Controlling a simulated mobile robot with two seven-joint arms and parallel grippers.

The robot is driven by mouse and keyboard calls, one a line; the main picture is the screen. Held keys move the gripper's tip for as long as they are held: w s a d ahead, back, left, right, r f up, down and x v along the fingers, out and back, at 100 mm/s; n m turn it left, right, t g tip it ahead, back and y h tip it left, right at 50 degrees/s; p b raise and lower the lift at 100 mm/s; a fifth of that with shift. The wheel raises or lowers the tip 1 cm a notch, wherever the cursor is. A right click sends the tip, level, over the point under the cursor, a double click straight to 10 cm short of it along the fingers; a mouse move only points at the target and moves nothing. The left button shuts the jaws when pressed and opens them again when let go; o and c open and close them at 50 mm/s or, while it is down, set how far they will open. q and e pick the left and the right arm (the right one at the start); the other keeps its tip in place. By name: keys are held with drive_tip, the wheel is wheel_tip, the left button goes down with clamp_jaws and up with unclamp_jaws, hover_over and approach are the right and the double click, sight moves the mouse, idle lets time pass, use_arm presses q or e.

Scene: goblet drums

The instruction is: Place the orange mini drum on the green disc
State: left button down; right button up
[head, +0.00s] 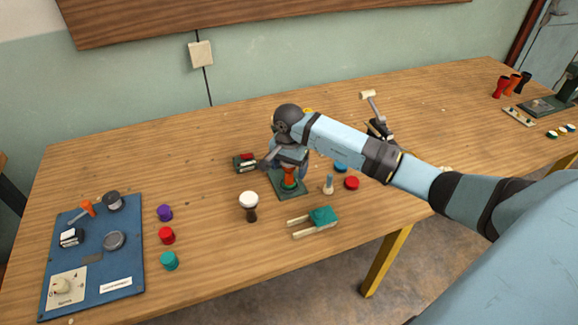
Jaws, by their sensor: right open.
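The orange mini drum (289,174) stands upright under my right gripper (287,162), near the middle of the table. A green disc (290,187) shows right below the drum, on a dark green square base (296,193). The drum appears to rest on the disc, though its contact edge is small and partly hard to make out. My right gripper is open around or just above the drum's top; its fingers and wrist hide the upper part of the drum. My left gripper is out of view.
A white-topped goblet drum (249,201) stands at the front left of the base. A blue board (128,240) with parts fills the left end.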

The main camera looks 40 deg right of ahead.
drive_tip(key=shift+r, duration=0.4)
wheel_tip(320, 180, up, 11)
drive_tip(key=shift+f, duration=0.15)
drive_tip(key=shift+r, duration=0.45)
